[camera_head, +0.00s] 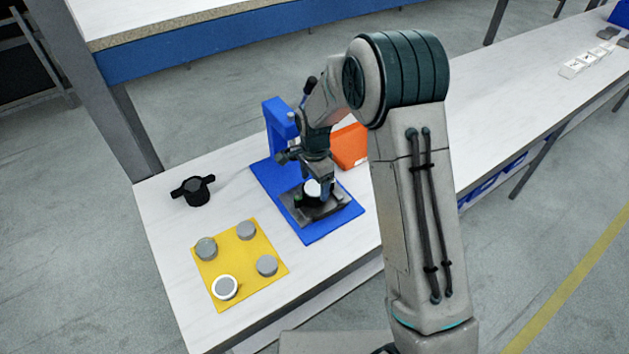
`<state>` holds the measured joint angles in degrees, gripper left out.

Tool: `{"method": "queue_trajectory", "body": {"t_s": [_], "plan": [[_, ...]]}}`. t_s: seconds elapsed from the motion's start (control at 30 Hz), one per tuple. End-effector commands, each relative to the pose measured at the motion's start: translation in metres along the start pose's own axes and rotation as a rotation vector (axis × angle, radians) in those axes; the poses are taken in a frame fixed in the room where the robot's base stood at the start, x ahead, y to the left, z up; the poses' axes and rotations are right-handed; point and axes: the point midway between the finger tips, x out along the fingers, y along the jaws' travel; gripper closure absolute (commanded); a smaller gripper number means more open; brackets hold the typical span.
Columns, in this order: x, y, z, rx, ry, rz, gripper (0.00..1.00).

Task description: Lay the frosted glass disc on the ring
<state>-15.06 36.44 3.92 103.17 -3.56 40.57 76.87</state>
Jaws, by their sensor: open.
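My gripper (314,187) is open and points down over the dark metal plate (327,211) of a blue stand. A small white disc (312,188), which looks like the frosted glass disc, shows at the fingertips, low over a dark round part on that plate. I cannot tell whether the disc rests on it or touches a finger. Which part is the ring is not clear; the dark round part is mostly hidden by the gripper and disc. A grey round piece with a white rim (225,288) sits on the yellow mat.
The blue stand (262,176) has an upright column behind my gripper. The yellow mat (238,265) also holds several plain grey round pieces. A black knob with two arms (194,190) stands at the left. An orange bin (350,146) is behind, partly hidden by my arm.

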Motion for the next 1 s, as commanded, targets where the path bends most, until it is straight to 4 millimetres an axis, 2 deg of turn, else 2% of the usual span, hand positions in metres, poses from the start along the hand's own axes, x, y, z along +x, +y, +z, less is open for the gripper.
{"method": "queue_trajectory", "body": {"t_s": [0.17, 0.4, 0.6, 0.8, 1.0], "plan": [[-0.021, -0.001, 0.0, 0.0, 0.002, -0.005, 0.23], [-0.076, -0.001, -0.001, 0.0, 0.003, -0.006, 0.23], [-0.115, 0.0, 0.0, 0.0, 0.001, -0.004, 0.23], [-0.134, 0.0, 0.0, 0.0, 0.0, -0.001, 0.23], [-0.138, 0.0, 0.0, 0.0, 0.0, 0.0, 0.23]]}}
